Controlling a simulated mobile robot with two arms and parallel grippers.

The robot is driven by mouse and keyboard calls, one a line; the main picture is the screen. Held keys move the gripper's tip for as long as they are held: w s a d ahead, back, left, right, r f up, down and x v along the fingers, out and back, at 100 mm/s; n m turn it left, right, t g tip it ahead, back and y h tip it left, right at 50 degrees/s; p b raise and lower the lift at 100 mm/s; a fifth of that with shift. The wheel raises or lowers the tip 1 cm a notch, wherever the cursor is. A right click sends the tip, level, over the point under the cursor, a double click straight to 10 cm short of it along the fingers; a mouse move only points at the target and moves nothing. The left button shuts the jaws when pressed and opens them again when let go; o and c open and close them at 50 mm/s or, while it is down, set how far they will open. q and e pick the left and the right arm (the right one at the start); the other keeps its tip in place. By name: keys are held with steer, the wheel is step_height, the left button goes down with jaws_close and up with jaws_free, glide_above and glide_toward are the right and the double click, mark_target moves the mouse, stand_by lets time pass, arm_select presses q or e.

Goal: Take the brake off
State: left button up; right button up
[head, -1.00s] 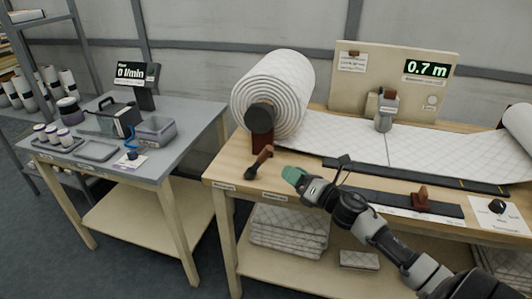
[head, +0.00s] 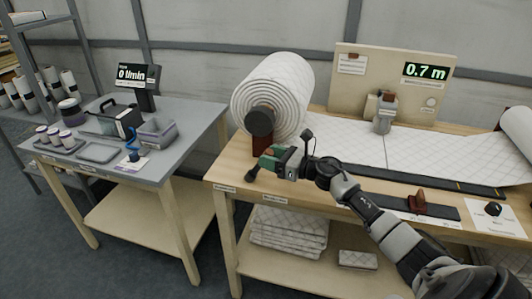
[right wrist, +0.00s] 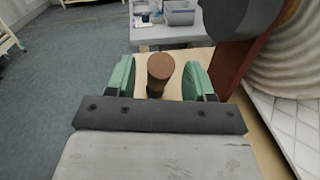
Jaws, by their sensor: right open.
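The brake lever has a brown rounded handle (right wrist: 160,70), which in the right wrist view stands between my right gripper's two green fingers, with a gap showing on each side. In the head view only the lever's dark lower end (head: 251,174) shows clearly; the gripper hides most of the rest. My right gripper (head: 268,160) is open at the lever, in front of the roll stand. The large white quilted wadding roll (head: 272,95) sits behind it on a dark hub (head: 260,122). My left gripper is not in view.
The roll's brown stand (right wrist: 236,68) is close to the right finger. The wadding sheet (head: 345,145) runs right across the wooden bench past a grey device (head: 384,112) below a 0.7 m display (head: 426,70). A brown-handled slider (head: 417,200) sits on a dark rail. A grey table (head: 185,145) stands left.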

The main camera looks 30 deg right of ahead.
steer(key=shift+x, duration=0.85)
steer(key=shift+s, duration=0.1)
steer(key=shift+c, duration=0.5)
jaws_close()
